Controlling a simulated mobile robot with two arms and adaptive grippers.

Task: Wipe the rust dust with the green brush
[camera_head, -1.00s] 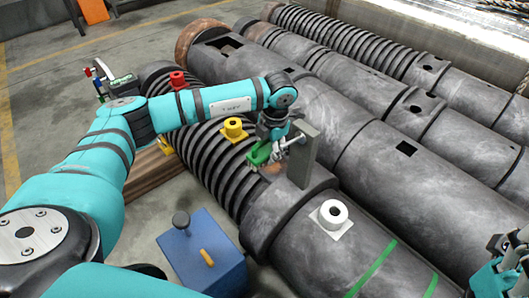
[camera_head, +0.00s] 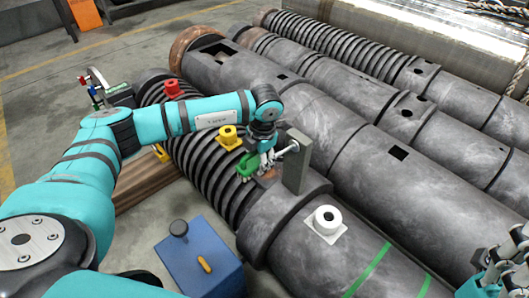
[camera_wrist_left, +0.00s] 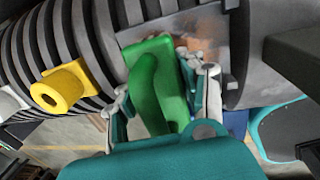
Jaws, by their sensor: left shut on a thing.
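The green brush (camera_head: 247,166) is held in my left gripper (camera_head: 256,163), low over the near barrel (camera_head: 285,235), just right of its ribbed part. In the left wrist view the brush (camera_wrist_left: 160,85) sits between the two fingers, which are shut on it. A reddish-brown rust patch (camera_wrist_left: 197,42) shows on the barrel beyond the brush; in the head view it appears beside the brush (camera_head: 268,177). The brush covers part of the patch, and I cannot tell whether its underside touches. My right gripper (camera_head: 492,265) is at the lower right edge, its jaw state unclear.
A grey upright plate (camera_head: 297,162) stands on the barrel right beside my left gripper. Yellow (camera_head: 229,137), red (camera_head: 173,88) and white (camera_head: 326,218) fittings stick up from the barrel. A blue box (camera_head: 199,260) stands in front. Other barrels lie behind.

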